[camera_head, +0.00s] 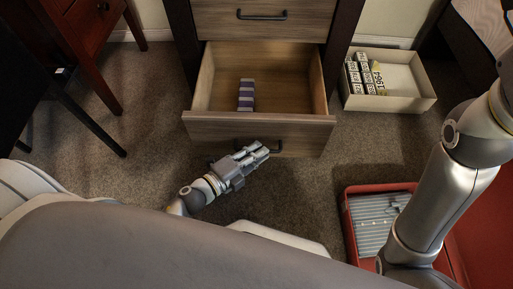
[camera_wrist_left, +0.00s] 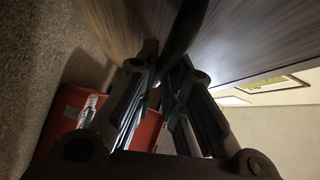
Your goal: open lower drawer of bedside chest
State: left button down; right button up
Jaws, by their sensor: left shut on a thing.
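The bedside chest has a wooden upper drawer (camera_head: 290,22), shut, with a dark bar handle. The lower drawer (camera_head: 210,127) below it stands open, and its inside shows from above. In the left wrist view the dark handle (camera_wrist_left: 184,30) runs between the fingers (camera_wrist_left: 160,82), close to the wood front. My right arm shows at the right, but its gripper is out of view.
A cream box (camera_head: 405,88) with dark and yellow items stands on the carpet right of the chest. A red crate (camera_head: 352,225) with a striped item is at lower right. A red-brown wooden piece (camera_head: 95,25) stands at left. Carpet left of the drawer is clear.

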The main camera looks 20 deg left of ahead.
pick_arm(q)
jog(key=c, duration=1.5)
grip_release()
jog(key=v, duration=1.2)
